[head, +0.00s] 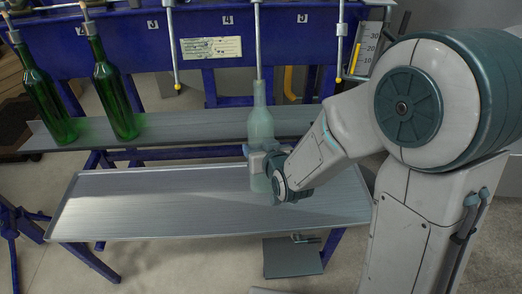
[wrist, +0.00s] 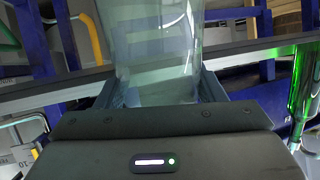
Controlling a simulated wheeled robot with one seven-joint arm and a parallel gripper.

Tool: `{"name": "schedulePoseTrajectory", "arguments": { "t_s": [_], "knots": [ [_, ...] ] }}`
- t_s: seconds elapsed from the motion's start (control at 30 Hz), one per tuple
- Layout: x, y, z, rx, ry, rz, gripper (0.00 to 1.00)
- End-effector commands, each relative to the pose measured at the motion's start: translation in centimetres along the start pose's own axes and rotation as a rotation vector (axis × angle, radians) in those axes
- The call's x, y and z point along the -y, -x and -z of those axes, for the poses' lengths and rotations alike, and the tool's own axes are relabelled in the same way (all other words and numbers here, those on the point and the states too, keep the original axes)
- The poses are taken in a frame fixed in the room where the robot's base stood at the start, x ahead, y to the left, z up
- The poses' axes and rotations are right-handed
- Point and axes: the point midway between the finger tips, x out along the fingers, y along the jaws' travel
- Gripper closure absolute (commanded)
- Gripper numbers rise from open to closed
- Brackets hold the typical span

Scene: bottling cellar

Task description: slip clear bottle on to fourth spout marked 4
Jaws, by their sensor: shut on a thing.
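The clear bottle (head: 261,125) stands roughly upright in front of the blue filling frame. My gripper (head: 266,160) is shut on its lower body. In the wrist view the bottle (wrist: 155,45) fills the space between the two fingers (wrist: 158,92). The fourth spout (head: 258,40) hangs below the label 4 (head: 228,20), in line with the bottle's mouth. Its lower end meets the top of the neck and its yellow tip does not show. I cannot tell how far the tip sits inside the neck.
Green bottles (head: 115,90) hang on the two left spouts above the rear shelf (head: 190,130). The spout under label 3 (head: 173,45) and the spout under label 5 (head: 340,40) are empty. The front metal tray (head: 150,205) is bare. A gauge (head: 368,45) stands right.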

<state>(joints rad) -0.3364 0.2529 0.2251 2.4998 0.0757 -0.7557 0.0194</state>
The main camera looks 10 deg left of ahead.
Motion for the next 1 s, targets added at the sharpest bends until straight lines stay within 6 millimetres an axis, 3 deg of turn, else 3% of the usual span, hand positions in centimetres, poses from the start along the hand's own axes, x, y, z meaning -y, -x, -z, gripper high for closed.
{"name": "schedulePoseTrajectory", "arguments": {
  "t_s": [1.0],
  "knots": [
    [0.0, 0.1, 5.7, -0.004, 0.0, 0.0, 0.74]
  ]
}}
